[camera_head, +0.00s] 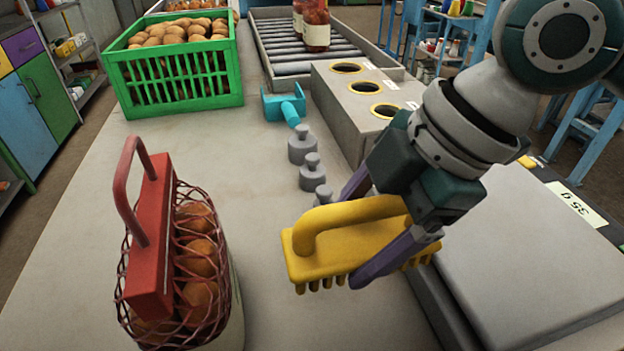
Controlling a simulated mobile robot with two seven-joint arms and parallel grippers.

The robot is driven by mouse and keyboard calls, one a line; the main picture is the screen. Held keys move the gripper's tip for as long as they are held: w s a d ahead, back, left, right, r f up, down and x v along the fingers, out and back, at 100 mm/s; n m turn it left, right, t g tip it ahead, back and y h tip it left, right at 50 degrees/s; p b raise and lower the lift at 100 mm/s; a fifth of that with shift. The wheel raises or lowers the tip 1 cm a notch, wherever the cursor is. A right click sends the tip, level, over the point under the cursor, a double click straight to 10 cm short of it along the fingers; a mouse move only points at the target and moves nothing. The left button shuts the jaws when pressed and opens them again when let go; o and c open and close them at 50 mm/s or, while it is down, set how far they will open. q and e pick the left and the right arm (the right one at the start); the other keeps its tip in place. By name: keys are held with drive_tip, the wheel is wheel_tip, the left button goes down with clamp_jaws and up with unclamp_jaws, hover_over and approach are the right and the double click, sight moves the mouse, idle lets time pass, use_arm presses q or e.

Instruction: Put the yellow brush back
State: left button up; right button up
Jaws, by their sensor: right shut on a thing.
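The yellow brush (320,252) has a looped handle on top and short bristles below. My right gripper (357,232) is shut on the yellow brush, with one purple finger on each side of it. The brush appears held above the table, bristles down, left of the grey scale. Part of the brush is hidden by the gripper. My left gripper is not in view.
A red-handled net sack of round brown produce (150,240) stands front left. Grey weights (302,146), a teal scoop (285,104), a box with round holes (350,105) and a green crate (180,85) stand behind. A scale (530,260) is right.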

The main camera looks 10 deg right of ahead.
wheel_tip(320, 180, down, 8)
drive_tip(key=shift+f+b, duration=0.1)
drive_tip(key=shift+b, duration=0.4)
drive_tip(key=shift+f, duration=0.1)
drive_tip(key=o, duration=1.1)
drive_tip(key=shift+c, duration=0.2)
drive_tip(key=p+v, duration=0.1)
drive_tip(key=v, duration=1.1)
drive_tip(key=shift+a, duration=0.1)
